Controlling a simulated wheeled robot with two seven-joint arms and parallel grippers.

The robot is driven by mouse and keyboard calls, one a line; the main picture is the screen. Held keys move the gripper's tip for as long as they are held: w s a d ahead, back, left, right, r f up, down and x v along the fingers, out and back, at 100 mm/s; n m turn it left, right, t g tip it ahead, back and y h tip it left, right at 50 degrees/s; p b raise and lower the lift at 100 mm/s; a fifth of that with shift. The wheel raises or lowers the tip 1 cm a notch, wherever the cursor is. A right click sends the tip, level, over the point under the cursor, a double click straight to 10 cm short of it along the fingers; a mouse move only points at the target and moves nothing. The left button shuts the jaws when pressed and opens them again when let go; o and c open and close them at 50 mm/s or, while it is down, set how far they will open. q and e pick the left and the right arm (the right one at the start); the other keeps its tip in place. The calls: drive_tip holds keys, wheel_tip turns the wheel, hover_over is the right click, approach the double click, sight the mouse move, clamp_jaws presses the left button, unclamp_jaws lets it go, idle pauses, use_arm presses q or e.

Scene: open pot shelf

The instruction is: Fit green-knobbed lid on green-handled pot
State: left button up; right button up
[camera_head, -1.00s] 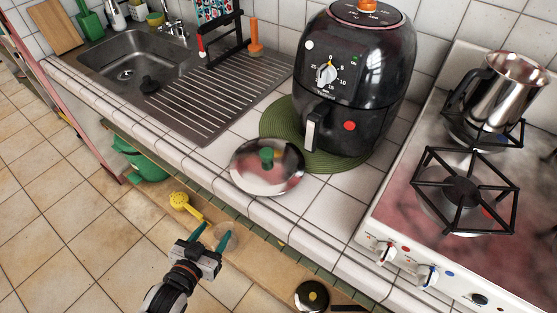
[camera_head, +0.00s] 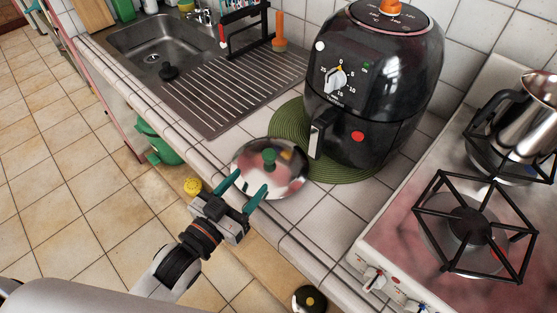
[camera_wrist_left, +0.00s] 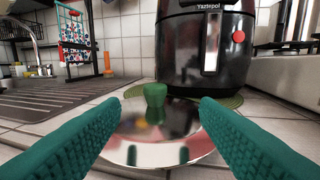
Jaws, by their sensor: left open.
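The lid (camera_head: 287,178) is shiny metal with a green knob (camera_head: 269,158) and lies on the tiled counter in front of the black fryer. My left gripper (camera_head: 243,188) is open and empty at the lid's near edge, its green fingers pointing at the knob. In the left wrist view the knob (camera_wrist_left: 155,101) stands ahead, centred between the spread fingers, apart from both. A green pot (camera_head: 163,150) shows partly on the open shelf below the counter, at the left; much of it is hidden. My right gripper is not in view.
A black air fryer (camera_head: 375,85) stands on a green round mat (camera_head: 288,127) just behind the lid. A sink with a ribbed drainboard (camera_head: 235,90) is at the left. A stove with a steel jug (camera_head: 520,120) is at the right. A yellow item (camera_head: 192,186) is below the counter.

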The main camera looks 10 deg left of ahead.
sight(265, 160)
use_arm(q)
drive_tip(key=x, duration=0.4)
drive_tip(key=shift+w+a+r+p, duration=0.1)
drive_tip(key=shift+w+a+p, duration=0.1)
drive_tip(key=shift+p, duration=0.2)
drive_tip(key=shift+w+d, duration=0.3)
drive_tip(key=shift+w, duration=0.15)
drive_tip(key=p+x, duration=0.1)
drive_tip(key=x, duration=0.3)
drive_tip(key=shift+w+a, duration=0.1)
drive_tip(key=shift+w, duration=0.15)
drive_tip(key=shift+w+f, duration=0.3)
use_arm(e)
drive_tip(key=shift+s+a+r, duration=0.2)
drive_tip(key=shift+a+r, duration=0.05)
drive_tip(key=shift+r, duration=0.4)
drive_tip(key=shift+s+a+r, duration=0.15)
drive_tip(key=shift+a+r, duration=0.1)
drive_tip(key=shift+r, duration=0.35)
use_arm(q)
clamp_jaws()
